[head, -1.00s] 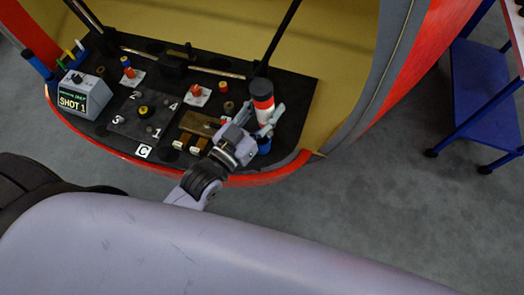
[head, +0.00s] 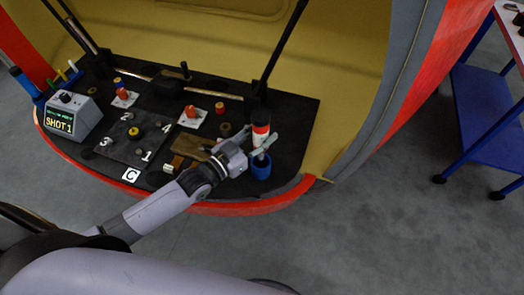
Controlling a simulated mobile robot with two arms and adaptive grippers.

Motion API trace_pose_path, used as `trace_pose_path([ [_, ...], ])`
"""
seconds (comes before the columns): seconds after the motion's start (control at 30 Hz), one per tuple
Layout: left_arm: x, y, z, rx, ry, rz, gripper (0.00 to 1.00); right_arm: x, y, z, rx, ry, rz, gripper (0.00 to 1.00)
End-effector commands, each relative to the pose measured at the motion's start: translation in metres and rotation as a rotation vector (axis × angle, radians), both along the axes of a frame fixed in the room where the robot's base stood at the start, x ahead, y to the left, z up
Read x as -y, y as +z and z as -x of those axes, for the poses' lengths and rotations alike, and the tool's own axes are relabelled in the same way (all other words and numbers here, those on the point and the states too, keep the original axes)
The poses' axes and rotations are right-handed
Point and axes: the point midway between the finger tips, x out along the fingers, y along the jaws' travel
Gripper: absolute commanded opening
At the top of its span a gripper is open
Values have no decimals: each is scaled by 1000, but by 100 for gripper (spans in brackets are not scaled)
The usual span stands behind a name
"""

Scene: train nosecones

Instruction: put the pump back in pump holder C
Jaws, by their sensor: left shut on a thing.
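The pump (head: 260,129), a cylinder with red and white bands and a dark top, stands about upright at the right end of the black deck. My left gripper (head: 263,146) reaches in from the left and is shut on the pump. A blue round cup (head: 260,170) is directly below the gripper, near the deck's front edge. The pump's lower end is hidden by the gripper, so I cannot tell how far it sits in the cup. A white label C (head: 131,175) lies on the deck's front left part. My right gripper is not in view.
The black deck (head: 292,120) carries a SHOT 1 box (head: 64,118), a numbered plate (head: 112,147) and red pieces on white pads (head: 193,118). A dark post (head: 281,45) rises behind the pump. The red front rim (head: 240,208) edges the deck. A blue cart (head: 490,95) stands at right.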

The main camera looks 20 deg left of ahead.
Motion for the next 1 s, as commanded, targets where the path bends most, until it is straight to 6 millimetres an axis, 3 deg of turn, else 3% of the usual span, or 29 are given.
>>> trace_pose_path([
  [0.1, 0, -22, -1, 5, 1, 1, 0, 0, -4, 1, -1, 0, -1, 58],
  [0.5, 0, -67, -1, 4, 1, 1, 0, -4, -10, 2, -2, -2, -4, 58],
  [0.97, 0, -77, -1, 6, 0, 2, 0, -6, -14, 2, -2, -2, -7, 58],
  [1.0, 0, -78, 0, 3, 0, 1, 36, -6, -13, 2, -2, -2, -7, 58],
])
